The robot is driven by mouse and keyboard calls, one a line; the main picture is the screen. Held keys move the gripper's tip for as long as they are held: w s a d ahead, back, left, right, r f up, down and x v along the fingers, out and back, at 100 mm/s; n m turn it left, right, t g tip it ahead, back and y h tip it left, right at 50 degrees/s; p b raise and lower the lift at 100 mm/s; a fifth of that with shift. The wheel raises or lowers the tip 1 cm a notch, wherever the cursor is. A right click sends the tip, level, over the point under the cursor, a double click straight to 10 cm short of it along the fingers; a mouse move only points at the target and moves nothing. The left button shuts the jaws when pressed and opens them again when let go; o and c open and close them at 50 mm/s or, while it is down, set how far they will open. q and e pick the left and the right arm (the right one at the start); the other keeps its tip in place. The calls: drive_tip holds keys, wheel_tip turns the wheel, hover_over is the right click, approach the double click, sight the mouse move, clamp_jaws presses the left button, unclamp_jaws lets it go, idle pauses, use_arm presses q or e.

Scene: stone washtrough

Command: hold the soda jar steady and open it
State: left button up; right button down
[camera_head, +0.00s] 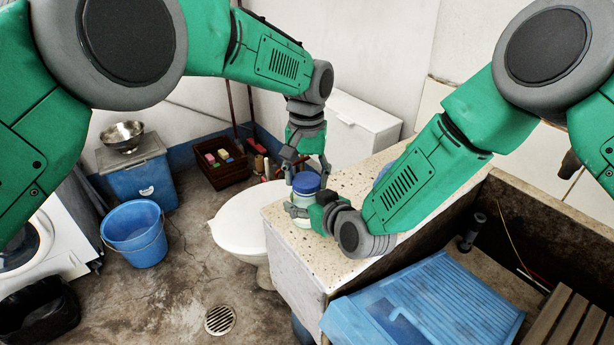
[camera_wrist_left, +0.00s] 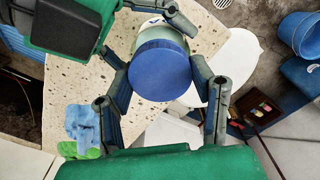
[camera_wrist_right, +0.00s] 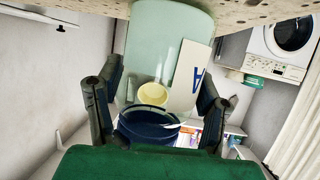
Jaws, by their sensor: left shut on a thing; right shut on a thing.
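The soda jar (camera_head: 301,222) stands upright near the left corner of the speckled counter, with a round blue lid (camera_head: 306,183) on top. My left gripper (camera_head: 307,174) reaches down from above with its fingers on either side of the lid. The left wrist view shows the lid (camera_wrist_left: 160,72) between the two fingers. My right gripper (camera_head: 308,209) is shut around the jar's body from the right, below the lid. In the right wrist view, which is upside down, the pale green jar (camera_wrist_right: 165,40) has a white label (camera_wrist_right: 190,75) with dark lettering.
The speckled counter (camera_head: 350,182) ends just left of the jar. A blue cloth-like thing (camera_wrist_left: 82,122) and a green one (camera_wrist_left: 86,150) lie on it. A blue ribbed board (camera_head: 440,305) rests on the trough at the right. A white toilet (camera_head: 240,215) stands beyond the counter.

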sight(307, 181)
use_arm(q)
drive_tip(key=shift+s+d+r, duration=0.1)
drive_tip(key=shift+s+d, duration=0.1)
drive_tip(key=shift+s, duration=0.1)
use_arm(e)
drive_tip(key=shift+f, duration=0.2)
idle(0.3)
use_arm(q)
drive_tip(key=shift+r, duration=0.15)
drive_tip(key=shift+w+a+r, duration=0.1)
drive_tip(key=shift+a+r, duration=0.05)
drive_tip(key=shift+r, duration=0.85)
use_arm(e)
drive_tip(key=shift+r, duration=0.1)
use_arm(q)
drive_tip(key=shift+r, duration=2)
use_arm(e)
drive_tip(key=shift+c, duration=1.6)
unclamp_jaws()
drive_tip(key=shift+r, duration=0.1)
